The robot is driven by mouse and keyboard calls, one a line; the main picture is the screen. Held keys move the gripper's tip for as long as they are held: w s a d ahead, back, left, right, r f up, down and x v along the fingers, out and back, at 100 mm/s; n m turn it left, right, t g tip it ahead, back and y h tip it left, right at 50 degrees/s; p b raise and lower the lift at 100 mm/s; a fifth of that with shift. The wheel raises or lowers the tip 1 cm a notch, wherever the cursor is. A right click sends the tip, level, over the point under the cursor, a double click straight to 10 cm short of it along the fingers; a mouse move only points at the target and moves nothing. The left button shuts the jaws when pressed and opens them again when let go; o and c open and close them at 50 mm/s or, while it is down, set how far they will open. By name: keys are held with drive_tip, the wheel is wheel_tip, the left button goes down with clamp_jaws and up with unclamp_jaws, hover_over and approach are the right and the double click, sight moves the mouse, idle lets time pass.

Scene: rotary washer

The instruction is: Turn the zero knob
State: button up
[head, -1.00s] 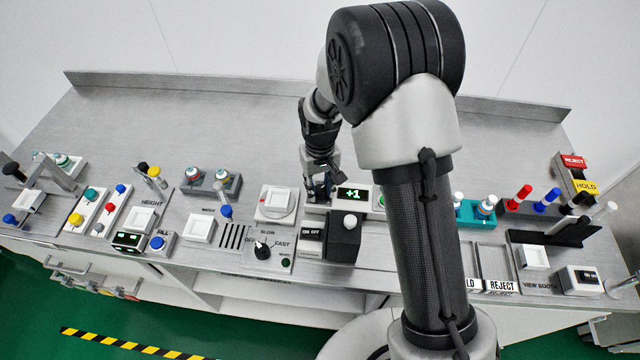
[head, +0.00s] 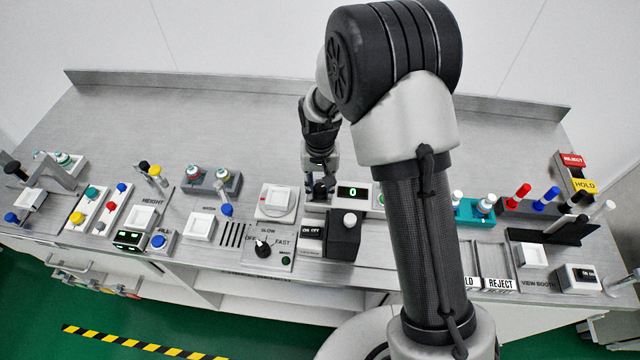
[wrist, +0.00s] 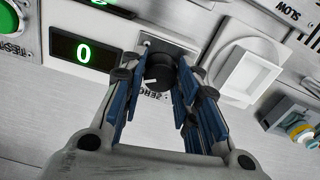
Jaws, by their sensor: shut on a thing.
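The zero knob (wrist: 159,72) is a round black knob on a grey plate, with "ZERO" lettering beside it in the wrist view. My gripper (wrist: 157,88) has its blue-padded fingers on both sides of the knob and is shut on it. In the head view my gripper (head: 321,190) reaches down to the left end of the display unit, and the knob is hidden behind it. The display (head: 352,192) reads 0 in green, and it also shows in the wrist view (wrist: 83,53).
A white square pan (head: 276,202) stands just left of my gripper. A black box with a white knob (head: 345,232) stands in front of the display. A green button (wrist: 9,18) sits beyond the display. The bench behind is clear.

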sight(320, 187)
drive_tip(key=o, duration=1.1)
wheel_tip(320, 187, up, 12)
drive_tip(key=shift+r, duration=0.1)
